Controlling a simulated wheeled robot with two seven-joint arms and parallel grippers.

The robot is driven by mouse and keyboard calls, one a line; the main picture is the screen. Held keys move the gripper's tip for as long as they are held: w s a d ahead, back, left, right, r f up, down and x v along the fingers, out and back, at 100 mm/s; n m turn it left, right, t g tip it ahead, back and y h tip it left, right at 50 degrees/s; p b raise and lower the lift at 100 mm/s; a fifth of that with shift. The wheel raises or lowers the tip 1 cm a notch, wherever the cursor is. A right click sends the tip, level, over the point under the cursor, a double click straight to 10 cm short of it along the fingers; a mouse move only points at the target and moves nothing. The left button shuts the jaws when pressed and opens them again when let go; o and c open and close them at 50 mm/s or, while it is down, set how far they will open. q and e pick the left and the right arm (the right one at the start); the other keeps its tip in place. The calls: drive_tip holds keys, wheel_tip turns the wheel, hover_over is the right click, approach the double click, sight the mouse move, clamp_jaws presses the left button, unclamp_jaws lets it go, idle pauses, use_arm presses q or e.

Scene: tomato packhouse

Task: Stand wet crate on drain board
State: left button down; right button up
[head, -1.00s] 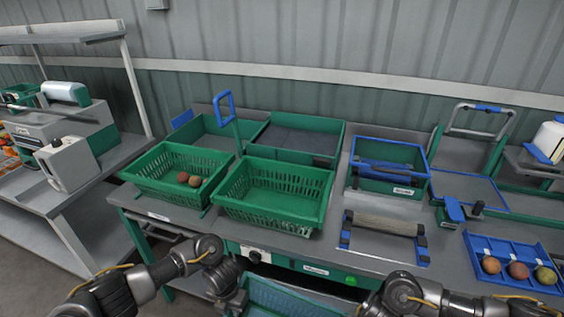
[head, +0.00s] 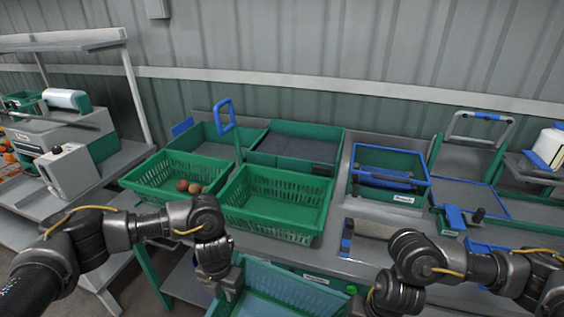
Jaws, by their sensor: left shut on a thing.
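A green crate with a bluish interior (head: 285,287), apparently the wet crate, shows at the bottom edge, in front of the bench; its lower part is cut off. My left gripper (head: 230,291) is shut on its left rim. My right arm reaches down at the crate's right side, but its gripper is below the frame. I cannot tell surely which thing is the drain board; a flat grey panel edged in blue (head: 487,200) lies on the right of the bench.
Two green slotted baskets stand on the bench; the left basket (head: 150,184) holds a few tomatoes, the right basket (head: 235,222) looks empty. Behind are green trays and an upright blue handle (head: 224,104). A blue-rimmed green bin (head: 425,180) stands right of centre. My right arm covers the bench's right front.

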use_arm(q)
wheel_tip(320, 180, up, 20)
drive_tip(key=w, duration=0.1)
use_arm(e)
drive_tip(key=w+a+v, duration=0.1)
drive_tip(key=a+v, duration=0.1)
drive_tip(key=v, duration=0.7)
drive_tip(key=w+a+r+v, duration=0.1)
drive_tip(key=v, duration=0.9)
drive_tip(key=shift+w+a+r, duration=0.15)
drive_tip(key=shift+a+r, duration=0.1)
drive_tip(key=shift+a, duration=0.05)
use_arm(q)
drive_tip(key=shift+w+r, duration=0.15)
use_arm(e)
drive_tip(key=shift+w, duration=0.1)
